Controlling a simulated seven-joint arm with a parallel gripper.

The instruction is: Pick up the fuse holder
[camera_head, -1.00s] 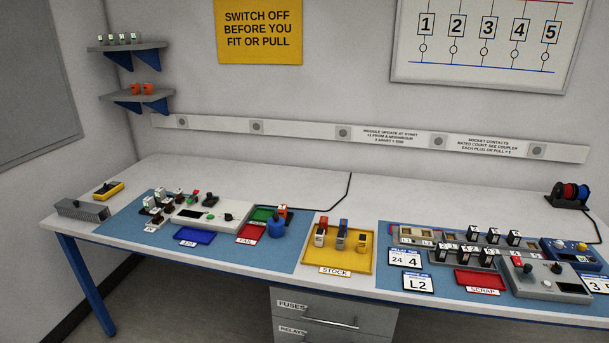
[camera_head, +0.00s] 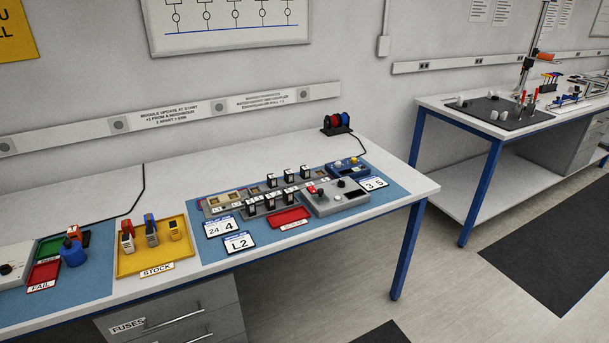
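My gripper is not in view. No part in view can be named for sure as the fuse holder; the parts are too small to tell. To the right, a grey socket rail (camera_head: 207,207) carries several upright black-and-white modules (camera_head: 289,196). A grey box with knobs (camera_head: 336,201) stands beside it.
A red scrap tray (camera_head: 288,217), number cards (camera_head: 239,242) and a blue box (camera_head: 346,168) sit on the right mat. A cable reel (camera_head: 338,124) is at the back. A blue round object (camera_head: 74,252) stands by the green tray (camera_head: 50,247). A second bench (camera_head: 480,125) is at right.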

